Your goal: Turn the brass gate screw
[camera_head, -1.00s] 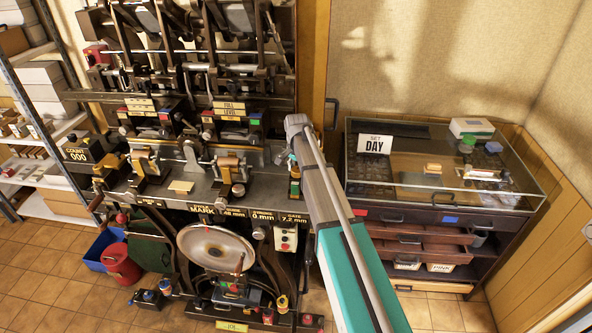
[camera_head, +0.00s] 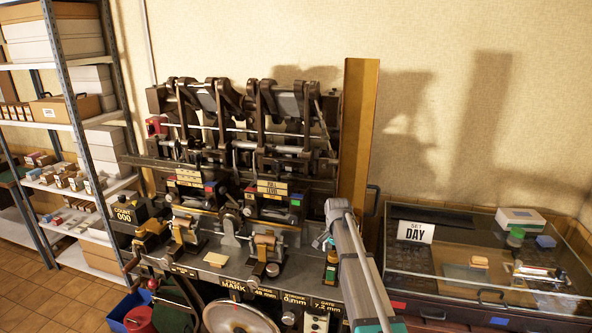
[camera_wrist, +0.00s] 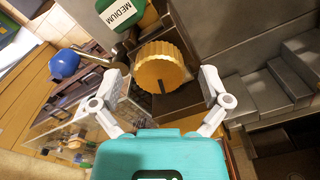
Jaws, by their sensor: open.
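In the wrist view a round brass knob with a ribbed rim and a dark slot, which looks like the gate screw (camera_wrist: 163,74), lies ahead between my two fingers. My gripper (camera_wrist: 160,90) is open, with one finger on each side of the knob. I cannot tell whether either finger touches it. In the head view my grey and teal arm (camera_head: 352,262) reaches up to the right end of the machine, and the knob is not clearly visible there. A plate below reads GATE 7.2 mm (camera_head: 327,304).
Grey stepped metal (camera_wrist: 290,75) is on the right. A glass-topped cabinet (camera_head: 455,300) stands right of the machine, and shelves (camera_head: 70,125) stand left.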

